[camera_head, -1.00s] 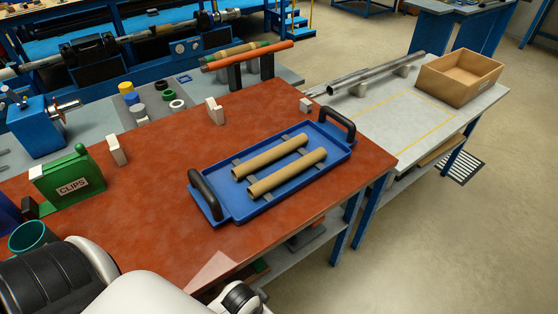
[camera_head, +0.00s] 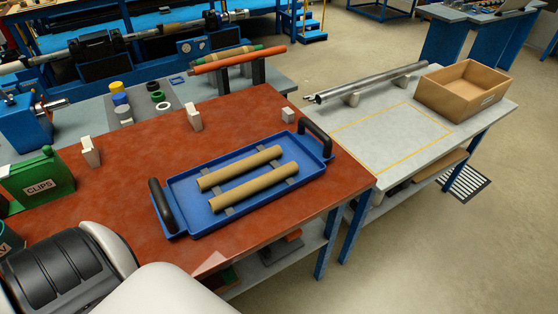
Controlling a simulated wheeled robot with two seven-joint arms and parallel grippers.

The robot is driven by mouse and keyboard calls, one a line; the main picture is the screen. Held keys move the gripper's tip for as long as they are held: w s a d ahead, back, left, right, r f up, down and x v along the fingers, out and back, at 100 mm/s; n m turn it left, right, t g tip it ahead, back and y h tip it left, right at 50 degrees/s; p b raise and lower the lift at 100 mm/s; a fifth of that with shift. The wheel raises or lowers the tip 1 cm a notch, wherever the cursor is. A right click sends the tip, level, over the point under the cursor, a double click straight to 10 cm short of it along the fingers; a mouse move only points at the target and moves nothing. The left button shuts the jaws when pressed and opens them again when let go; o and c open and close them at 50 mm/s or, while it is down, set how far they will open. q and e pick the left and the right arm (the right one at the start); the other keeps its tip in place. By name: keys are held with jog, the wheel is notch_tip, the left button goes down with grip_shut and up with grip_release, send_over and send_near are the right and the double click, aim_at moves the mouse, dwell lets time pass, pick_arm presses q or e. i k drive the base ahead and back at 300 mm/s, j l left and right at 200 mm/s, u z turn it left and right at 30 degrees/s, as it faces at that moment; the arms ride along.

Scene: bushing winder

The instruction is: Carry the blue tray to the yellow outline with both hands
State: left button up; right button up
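The blue tray (camera_head: 195,224) lies flat on the red-brown table, with a black handle at each end, the left handle (camera_head: 162,206) and the right handle (camera_head: 315,138). Two tan tubes, the far one (camera_head: 238,169) and the near one (camera_head: 252,188), lie in it on grey supports. The yellow outline (camera_head: 375,171) is on the pale grey table to the right, and its inside is empty. Parts of my own arm fill the lower left corner. Neither gripper shows, and nothing visible touches the tray.
A cardboard box (camera_head: 465,90) stands beyond the outline's right end. A metal rod (camera_head: 372,82) on blocks lies along its far side. A green clips box (camera_head: 38,182) and small white blocks (camera_head: 194,117) stand on the red-brown table (camera_head: 120,215). Open floor lies in front.

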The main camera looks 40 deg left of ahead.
aim_at(393, 133)
jog(key=i+l+u, duration=0.15)
jog(key=u, duration=0.3)
jog(key=i+l+u, duration=0.15)
jog(key=l+u, duration=0.15)
jog(key=u, duration=0.15)
jog(key=l+u, duration=0.25)
jog(key=u, duration=0.15)
jog(key=i+l, duration=0.05)
